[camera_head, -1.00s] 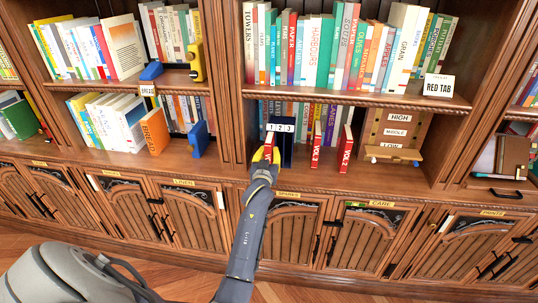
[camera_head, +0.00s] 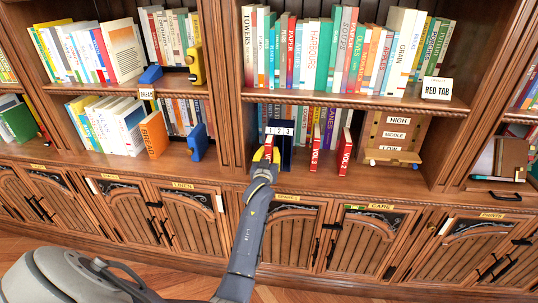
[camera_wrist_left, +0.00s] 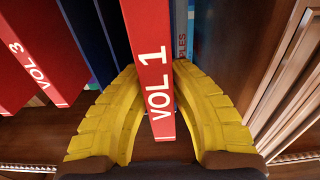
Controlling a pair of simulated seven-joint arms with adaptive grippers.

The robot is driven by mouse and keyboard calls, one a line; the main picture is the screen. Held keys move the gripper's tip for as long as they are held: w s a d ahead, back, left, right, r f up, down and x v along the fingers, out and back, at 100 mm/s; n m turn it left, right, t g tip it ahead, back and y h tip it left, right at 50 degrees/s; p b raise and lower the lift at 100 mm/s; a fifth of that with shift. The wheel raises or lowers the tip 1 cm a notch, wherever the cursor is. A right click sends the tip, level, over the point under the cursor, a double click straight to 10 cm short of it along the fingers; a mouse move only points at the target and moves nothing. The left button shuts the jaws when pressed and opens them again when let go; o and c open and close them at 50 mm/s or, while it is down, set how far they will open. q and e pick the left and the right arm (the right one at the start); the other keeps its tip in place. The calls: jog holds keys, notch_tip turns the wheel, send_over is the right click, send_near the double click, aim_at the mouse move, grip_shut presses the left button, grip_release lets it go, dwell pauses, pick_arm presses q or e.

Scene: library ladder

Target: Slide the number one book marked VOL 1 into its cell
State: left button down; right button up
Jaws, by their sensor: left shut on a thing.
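The red VOL 1 book (camera_wrist_left: 152,70) stands upright between the yellow fingers of my left gripper (camera_wrist_left: 160,112), which is shut on it near its lower spine. In the head view my left gripper (camera_head: 265,156) is low at the dark blue holder (camera_head: 287,153), at its left end under the number 1. A sliver of the VOL 1 book (camera_head: 269,141) shows above the fingers. How deep it sits in the cell cannot be told. Dark blue dividers (camera_wrist_left: 88,35) show left of the book in the wrist view. My right gripper is not in view.
The red VOL 3 book (camera_head: 315,149) and VOL 2 book (camera_head: 345,151) stand on the shelf right of the holder. A wooden HIGH/MIDDLE/LOW stand (camera_head: 394,137) is further right. A cabinet upright (camera_head: 229,110) is close on the left.

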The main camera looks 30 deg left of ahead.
pick_arm(q)
jog(key=shift+w+a, duration=0.15)
jog(key=shift+w, duration=0.2)
jog(key=c, duration=1.2)
grip_release()
jog(key=shift+c, duration=0.2)
jog(key=v, duration=1.2)
jog(key=shift+c, duration=0.5)
jog(key=shift+a+f+n, duration=0.5)
jog(key=shift+f+n, duration=0.1)
jog(key=shift+f, duration=0.1)
grip_shut()
jog(key=shift+x, duration=3.05)
jog(key=shift+f, duration=0.2)
